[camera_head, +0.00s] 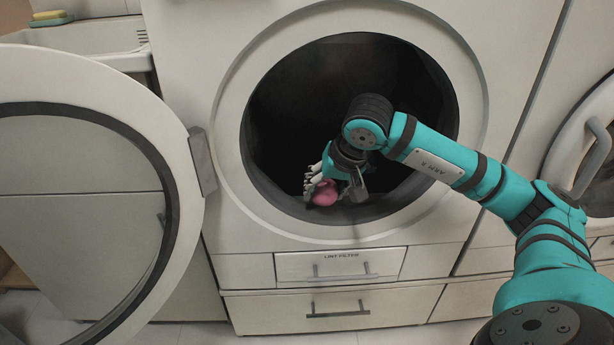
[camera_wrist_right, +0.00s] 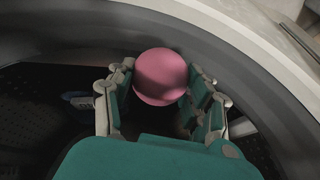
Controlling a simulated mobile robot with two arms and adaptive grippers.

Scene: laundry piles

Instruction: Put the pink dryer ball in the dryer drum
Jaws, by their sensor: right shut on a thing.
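The pink dryer ball (camera_head: 325,193) is between the fingers of my right gripper (camera_head: 322,188), at the lower part of the dryer's round opening. My right gripper is shut on it. In the right wrist view the ball (camera_wrist_right: 161,76) sits between the two fingertips of the gripper (camera_wrist_right: 162,90), with the curved rim close beyond it. The dryer drum (camera_head: 290,110) is dark inside, and my right arm reaches across its opening from the right. A dark perforated drum surface (camera_wrist_right: 40,115) shows below the rim in the wrist view. My left gripper is not in view.
The round dryer door (camera_head: 185,215) stands open at the left. A lint filter drawer (camera_head: 340,265) is shut below the opening. A second machine's door (camera_head: 585,150) is at the right. A sink (camera_head: 95,40) with a sponge (camera_head: 48,18) is at the back left.

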